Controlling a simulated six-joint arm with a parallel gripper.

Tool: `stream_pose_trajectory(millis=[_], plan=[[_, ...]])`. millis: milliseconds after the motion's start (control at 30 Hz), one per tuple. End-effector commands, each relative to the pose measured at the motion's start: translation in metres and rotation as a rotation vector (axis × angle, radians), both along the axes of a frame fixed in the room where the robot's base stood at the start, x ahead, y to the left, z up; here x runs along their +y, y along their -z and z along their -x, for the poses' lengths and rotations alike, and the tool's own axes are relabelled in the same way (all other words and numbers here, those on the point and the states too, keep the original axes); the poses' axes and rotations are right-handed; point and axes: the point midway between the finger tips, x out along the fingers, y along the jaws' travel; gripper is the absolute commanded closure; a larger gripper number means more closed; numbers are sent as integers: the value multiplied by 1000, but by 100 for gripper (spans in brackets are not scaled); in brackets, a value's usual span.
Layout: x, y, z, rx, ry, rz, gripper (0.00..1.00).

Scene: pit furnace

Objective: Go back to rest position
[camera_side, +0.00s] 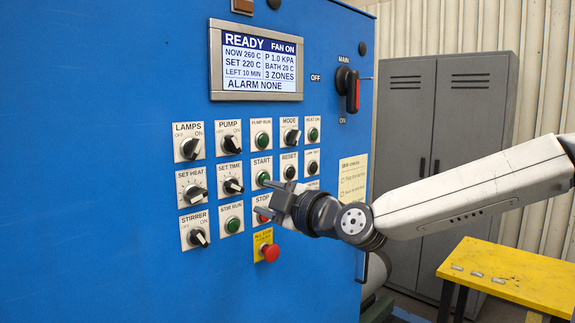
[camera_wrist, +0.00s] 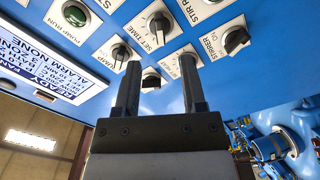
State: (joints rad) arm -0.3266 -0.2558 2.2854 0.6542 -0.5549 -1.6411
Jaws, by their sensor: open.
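My gripper (camera_side: 264,197) is in front of the lower right part of the blue control panel (camera_side: 130,80), near the START button (camera_side: 263,179) and the STOP button (camera_side: 262,215). It partly covers this area. In the wrist view my gripper's two fingers (camera_wrist: 160,66) stand apart with nothing held between them. Panel knobs show beyond the fingertips, including the SET TIME knob (camera_wrist: 158,27). I cannot tell whether a fingertip touches the panel. My arm reaches in from the right.
The display (camera_side: 258,62) reads READY, FAN ON, NOW 260 C, SET 220 C, ALARM NONE. A red emergency button (camera_side: 269,252) sits below my gripper. The MAIN switch (camera_side: 347,88) juts out at upper right. A yellow table (camera_side: 510,274) and grey cabinet (camera_side: 440,120) stand at right.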

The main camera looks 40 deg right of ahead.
Motion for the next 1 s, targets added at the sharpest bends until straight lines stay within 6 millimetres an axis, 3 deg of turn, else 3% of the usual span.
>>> stream_pose_trajectory(millis=[467,633,867,1000], plan=[[0,0,4,0,0,-1,47],[-1,9,2,28,-9,-23,47],[-3,53,1,169,-41,-134,47],[-8,94,4,315,-43,-243,47]])
